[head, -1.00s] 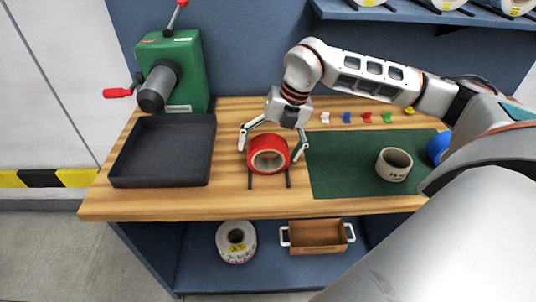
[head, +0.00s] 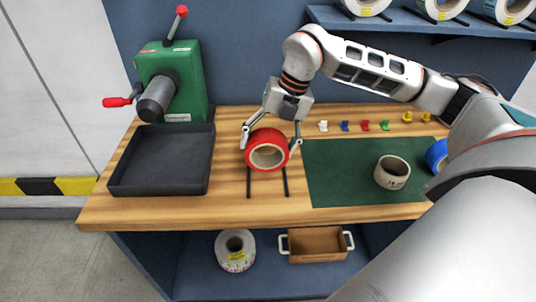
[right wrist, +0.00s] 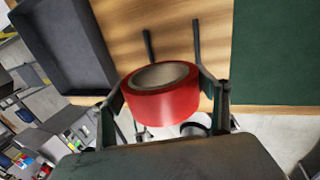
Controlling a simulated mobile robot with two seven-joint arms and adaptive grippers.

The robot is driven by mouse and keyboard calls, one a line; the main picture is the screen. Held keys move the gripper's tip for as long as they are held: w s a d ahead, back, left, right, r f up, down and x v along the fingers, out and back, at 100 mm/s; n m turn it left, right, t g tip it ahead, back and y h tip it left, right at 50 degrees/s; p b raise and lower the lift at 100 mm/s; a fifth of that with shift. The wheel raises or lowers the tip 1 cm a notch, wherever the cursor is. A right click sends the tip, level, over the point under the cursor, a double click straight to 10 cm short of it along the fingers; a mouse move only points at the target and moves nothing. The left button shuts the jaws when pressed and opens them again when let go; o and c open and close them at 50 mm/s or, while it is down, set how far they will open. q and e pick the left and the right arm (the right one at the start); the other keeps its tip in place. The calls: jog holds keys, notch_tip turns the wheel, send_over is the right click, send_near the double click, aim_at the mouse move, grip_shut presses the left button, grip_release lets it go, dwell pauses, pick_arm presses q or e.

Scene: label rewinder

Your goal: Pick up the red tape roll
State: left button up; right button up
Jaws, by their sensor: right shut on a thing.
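The red tape roll (head: 267,150) has a beige core and is held on its side, its opening facing the head camera. My right gripper (head: 271,143) is shut on it, one finger on each side of the roll. In the right wrist view the red roll (right wrist: 160,93) sits between the two fingers (right wrist: 165,100). The roll appears raised above two dark rails (head: 249,183) on the wooden bench (head: 228,204). My left gripper is not in view.
A black tray (head: 128,189) lies left, before a green rewinder (head: 176,75). A beige roll (head: 392,172) and a blue roll (head: 437,154) are right by the green mat (head: 335,185). Small coloured clips line the back. A white roll (head: 235,251) and brown box (head: 317,245) sit below.

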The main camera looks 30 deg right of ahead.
notch_tip(320, 180, up, 14)
jog(key=shift+r+p, duration=0.15)
jog(key=shift+p, duration=0.55)
jog(key=shift+r, duration=0.6)
